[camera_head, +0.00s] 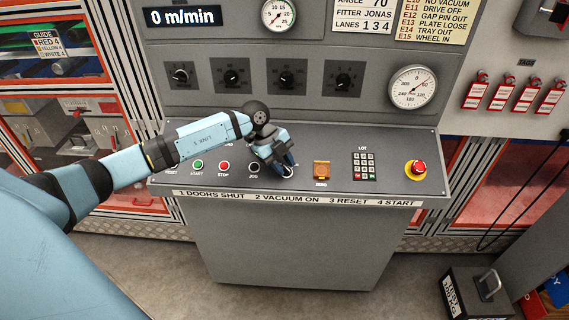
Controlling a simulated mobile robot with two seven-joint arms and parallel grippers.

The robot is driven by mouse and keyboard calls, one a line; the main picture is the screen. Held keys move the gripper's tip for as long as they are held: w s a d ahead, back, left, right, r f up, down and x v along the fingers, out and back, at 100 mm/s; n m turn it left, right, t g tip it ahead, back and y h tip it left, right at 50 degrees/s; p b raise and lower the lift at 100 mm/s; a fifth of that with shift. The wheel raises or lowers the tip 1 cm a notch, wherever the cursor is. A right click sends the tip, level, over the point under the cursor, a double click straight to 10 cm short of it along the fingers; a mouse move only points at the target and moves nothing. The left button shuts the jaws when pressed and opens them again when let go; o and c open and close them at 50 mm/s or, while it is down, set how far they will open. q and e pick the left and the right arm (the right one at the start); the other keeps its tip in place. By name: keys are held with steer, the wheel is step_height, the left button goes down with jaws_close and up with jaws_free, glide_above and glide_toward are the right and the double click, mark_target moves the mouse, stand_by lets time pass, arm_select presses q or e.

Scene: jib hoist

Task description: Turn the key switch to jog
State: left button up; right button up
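My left gripper (284,170) reaches down to the sloped grey console (395,150), its fingers at the panel between the jog button and the orange zero cover. No key switch can be made out; my gripper and wrist cover that part of the panel. A small pale rounded edge shows at the fingertips, too small to identify. Whether the fingers are open or shut on something cannot be seen. The black jog button (253,168) is just left of the fingers. My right gripper is out of view.
A green start button (198,164) and red stop button (224,166) lie left of the fingers. The orange zero cover (321,170), a keypad (364,166) and a red emergency stop (417,168) are to the right. Dials and knobs line the upright panel above.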

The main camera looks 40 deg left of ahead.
arm_select(q)
steer(key=shift+d+f, duration=0.2)
steer(key=shift+f, duration=0.1)
jaws_close()
